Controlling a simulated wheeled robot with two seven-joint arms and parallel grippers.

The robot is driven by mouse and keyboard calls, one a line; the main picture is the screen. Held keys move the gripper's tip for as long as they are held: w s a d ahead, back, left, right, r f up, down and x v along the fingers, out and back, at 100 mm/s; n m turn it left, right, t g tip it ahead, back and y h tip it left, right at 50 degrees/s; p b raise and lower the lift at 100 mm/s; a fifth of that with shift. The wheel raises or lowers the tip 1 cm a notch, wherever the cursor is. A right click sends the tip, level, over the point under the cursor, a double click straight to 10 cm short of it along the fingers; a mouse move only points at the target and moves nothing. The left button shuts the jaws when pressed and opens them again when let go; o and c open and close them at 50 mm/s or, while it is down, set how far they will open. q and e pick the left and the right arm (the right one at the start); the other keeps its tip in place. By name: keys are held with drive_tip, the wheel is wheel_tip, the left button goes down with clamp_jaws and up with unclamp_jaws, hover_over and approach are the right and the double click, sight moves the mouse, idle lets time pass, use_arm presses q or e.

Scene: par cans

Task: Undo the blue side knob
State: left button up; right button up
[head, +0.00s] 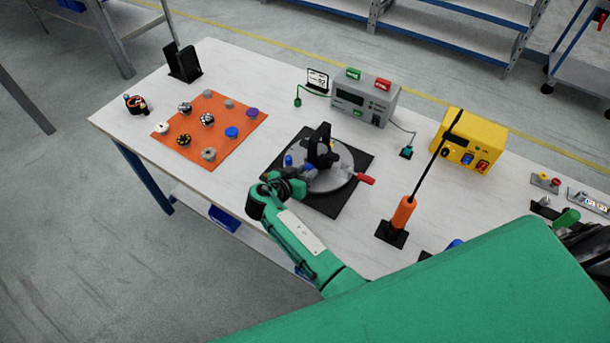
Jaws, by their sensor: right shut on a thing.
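The blue side knob (288,160) shows at the left side of a black upright fixture (320,143). The fixture stands on a round grey turntable (336,184) over a black square base (325,206). My right gripper (308,174) reaches in from the front at the turntable's left edge, its fingers close by the knob. It is shut on the knob; its fingers and the small scale hide the exact contact. A red handle (366,179) sticks out from the turntable's right side. My left gripper is not in view.
An orange mat (180,150) with several small knobs lies to the left. A grey meter box (364,99) and a yellow box (470,139) stand behind and to the right. An orange-handled upright tool (403,212) stands right of the base. The table's front edge is close.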

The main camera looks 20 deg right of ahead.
drive_tip(key=shift+n+h+b, duration=0.3)
drive_tip(key=shift+n, duration=0.1)
idle(0.4)
drive_tip(key=o, duration=1)
drive_tip(key=shift+w, duration=0.1)
